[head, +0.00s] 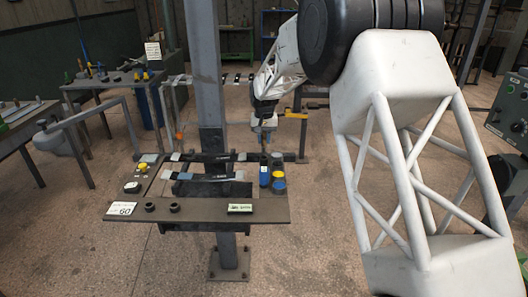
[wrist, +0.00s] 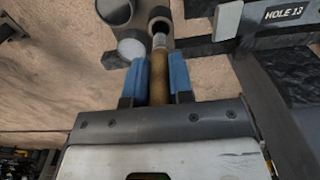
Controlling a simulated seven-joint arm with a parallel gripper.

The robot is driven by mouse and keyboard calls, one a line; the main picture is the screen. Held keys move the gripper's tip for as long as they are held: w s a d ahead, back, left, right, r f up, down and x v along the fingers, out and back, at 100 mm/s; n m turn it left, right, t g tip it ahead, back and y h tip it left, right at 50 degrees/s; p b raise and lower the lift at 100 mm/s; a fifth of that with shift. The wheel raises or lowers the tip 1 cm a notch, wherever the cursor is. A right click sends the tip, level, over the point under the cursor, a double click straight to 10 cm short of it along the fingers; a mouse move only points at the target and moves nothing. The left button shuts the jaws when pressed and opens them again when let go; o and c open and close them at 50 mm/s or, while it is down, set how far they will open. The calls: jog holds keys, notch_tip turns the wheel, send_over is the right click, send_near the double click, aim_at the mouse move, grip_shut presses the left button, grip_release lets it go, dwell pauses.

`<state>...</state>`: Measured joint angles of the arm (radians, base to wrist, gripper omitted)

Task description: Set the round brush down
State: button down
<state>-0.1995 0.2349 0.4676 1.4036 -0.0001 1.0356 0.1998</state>
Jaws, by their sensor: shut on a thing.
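My gripper (wrist: 157,82) is shut on the round brush (wrist: 158,85), with a blue finger pad on each side of its wooden handle. In the wrist view a pale metal-like part of the brush shows at the far end, by the mouth of a small brown-rimmed tube (wrist: 159,14). I cannot tell if it is inside the tube or only in front of it. In the head view my gripper (head: 265,134) hangs above the right end of the rack shelf (head: 190,211), over the blue container (head: 265,172). The brush is too small to make out there.
In the wrist view a grey cylinder (wrist: 114,10) and a pale round top (wrist: 131,48) lie close left. A bar labelled HOLE 13 (wrist: 285,14) is at right. A grey post (head: 205,80) rises behind the shelf.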

aim_at(264, 146)
jog(key=shift+f, duration=0.2)
jog(key=shift+f, duration=2.5)
jog(key=shift+f, duration=0.15)
jog(key=c, duration=1)
grip_release()
notch_tip(264, 146, up, 12)
jog(key=shift+r, duration=0.15)
